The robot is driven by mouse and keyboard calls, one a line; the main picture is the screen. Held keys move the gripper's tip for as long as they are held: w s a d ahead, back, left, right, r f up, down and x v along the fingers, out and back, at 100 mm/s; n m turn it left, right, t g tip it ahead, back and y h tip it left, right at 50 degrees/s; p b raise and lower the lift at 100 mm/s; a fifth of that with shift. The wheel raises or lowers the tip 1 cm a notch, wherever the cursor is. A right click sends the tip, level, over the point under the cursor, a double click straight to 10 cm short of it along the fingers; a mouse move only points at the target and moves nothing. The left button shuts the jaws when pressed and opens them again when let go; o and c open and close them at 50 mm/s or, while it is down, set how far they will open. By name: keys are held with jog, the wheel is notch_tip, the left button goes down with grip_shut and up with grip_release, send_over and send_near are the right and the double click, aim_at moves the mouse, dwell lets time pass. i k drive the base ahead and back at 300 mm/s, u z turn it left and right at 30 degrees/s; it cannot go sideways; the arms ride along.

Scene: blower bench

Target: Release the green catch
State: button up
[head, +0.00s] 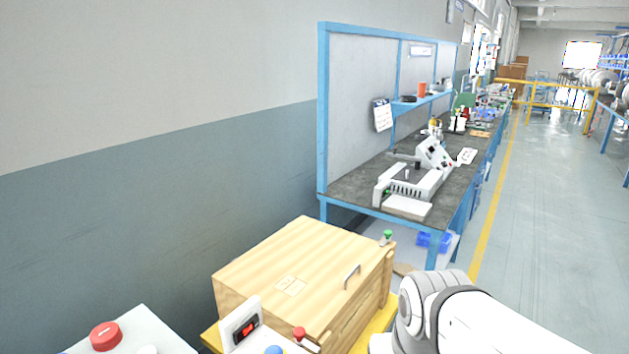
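The green catch (387,235) is a small green knob on a light metal piece at the far right corner of a wooden box (270,262). The box has a closed flat lid with a metal handle (352,276) near its right edge. From here I cannot tell the catch's exact position or whether it is fastened. My white arm shows at the lower right, in front of the box's right side. My gripper is out of the picture, so its place relative to the catch does not show.
A red knob (299,333) and a blue knob (273,350) are at the box's near side, beside a white switch panel (241,325). A white unit with a red button (106,336) stands at lower left. A workbench (350,189) stands behind. The aisle at right is clear.

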aim_at(388, 233)
jog(key=k, duration=0.65)
jog(key=z, duration=0.65)
jog(key=i, duration=1.6)
jog(key=u, duration=0.5)
